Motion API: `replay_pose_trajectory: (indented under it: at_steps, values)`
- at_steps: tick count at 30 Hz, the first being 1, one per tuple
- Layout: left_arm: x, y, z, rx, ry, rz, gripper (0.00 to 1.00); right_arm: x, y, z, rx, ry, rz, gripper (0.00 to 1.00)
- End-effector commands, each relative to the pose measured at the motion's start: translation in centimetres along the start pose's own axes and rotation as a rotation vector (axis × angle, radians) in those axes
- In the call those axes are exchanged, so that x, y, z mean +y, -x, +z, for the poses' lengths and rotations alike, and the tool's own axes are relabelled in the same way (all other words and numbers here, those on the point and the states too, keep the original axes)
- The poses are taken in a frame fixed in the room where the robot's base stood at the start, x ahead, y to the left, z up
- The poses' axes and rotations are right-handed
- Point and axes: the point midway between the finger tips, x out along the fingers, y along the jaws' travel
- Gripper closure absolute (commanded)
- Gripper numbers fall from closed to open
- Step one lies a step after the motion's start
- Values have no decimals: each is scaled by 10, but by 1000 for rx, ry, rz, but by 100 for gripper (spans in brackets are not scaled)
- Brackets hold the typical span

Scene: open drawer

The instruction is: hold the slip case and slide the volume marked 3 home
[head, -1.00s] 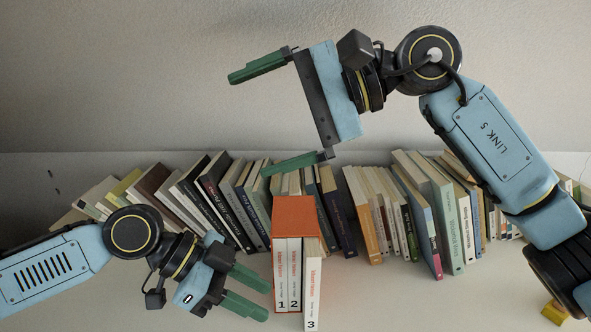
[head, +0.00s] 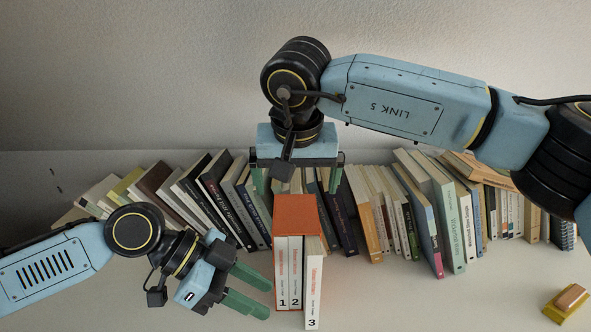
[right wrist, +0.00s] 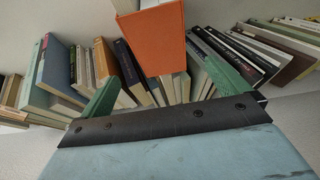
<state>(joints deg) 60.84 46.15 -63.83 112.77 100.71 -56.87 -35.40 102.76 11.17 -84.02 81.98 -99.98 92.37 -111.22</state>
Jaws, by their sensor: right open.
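The orange slip case (head: 297,215) stands upright on the shelf in the middle of the head view. White volumes 1 (head: 282,275) and 2 (head: 296,272) sit inside it; volume 3 (head: 314,290) juts out of its front at the right side. My right gripper (head: 297,192) is open, fingers pointing down, above and behind the slip case. In the right wrist view the slip case (right wrist: 163,38) shows beyond and between the spread green fingers, not held.
Rows of leaning books (head: 212,200) stand left of and behind the slip case, and more books (head: 430,215) stand to its right. A yellow block with a tan top (head: 567,303) lies at the lower right. The shelf front right of volume 3 is clear.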

Motion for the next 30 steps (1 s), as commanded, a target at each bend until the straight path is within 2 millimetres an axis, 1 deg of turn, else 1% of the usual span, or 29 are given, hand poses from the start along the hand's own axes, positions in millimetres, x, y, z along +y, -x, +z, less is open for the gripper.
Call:
replay_pose_trajectory:
  at_steps: [1, 9, 15, 21, 29, 30]
  values:
    - [0, 0, 0, 0, 0, 0, 64, 0, -11, 1, -4, -1, 0, 0]
    - [0, 0, 0, 0, 0, 0, 64, 0, -64, 1, -3, -2, -2, 0]
    - [0, 0, 0, 0, 0, 0, 64, -1, -92, 1, -3, -1, -3, 0]
    - [0, 0, 0, 0, 0, 0, 64, -1, -104, 0, -1, -2, -3, 0]
    - [0, 0, 0, 0, 0, 0, 64, -1, -106, 0, -1, -1, -4, 0]
    - [0, 0, 0, 0, 0, 0, 64, -1, -105, 0, -1, -2, -4, 3]
